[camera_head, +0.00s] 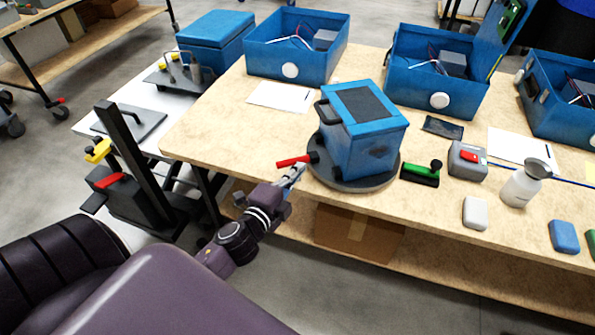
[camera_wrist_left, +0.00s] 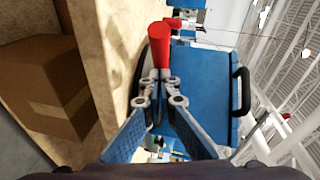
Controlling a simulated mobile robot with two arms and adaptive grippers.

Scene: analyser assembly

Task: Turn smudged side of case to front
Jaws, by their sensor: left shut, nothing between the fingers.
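The blue case (camera_head: 352,152) stands upright on a round dark turntable (camera_head: 348,184) near the table's front edge. A dark smudge (camera_head: 379,151) shows on the face toward the front right. The case's black handle (camera_head: 323,112) is on its left side; it also shows in the wrist view (camera_wrist_left: 241,92). The turntable has a lever with a red grip (camera_head: 293,161) pointing left. My left gripper (camera_head: 297,172) is shut and empty, just in front of the lever. In the wrist view my left fingertips (camera_wrist_left: 160,78) are together close to the red grip (camera_wrist_left: 159,42). My right gripper is not in view.
Open blue cases (camera_head: 270,62) stand along the back. A cardboard box (camera_head: 352,232) is on the shelf below.

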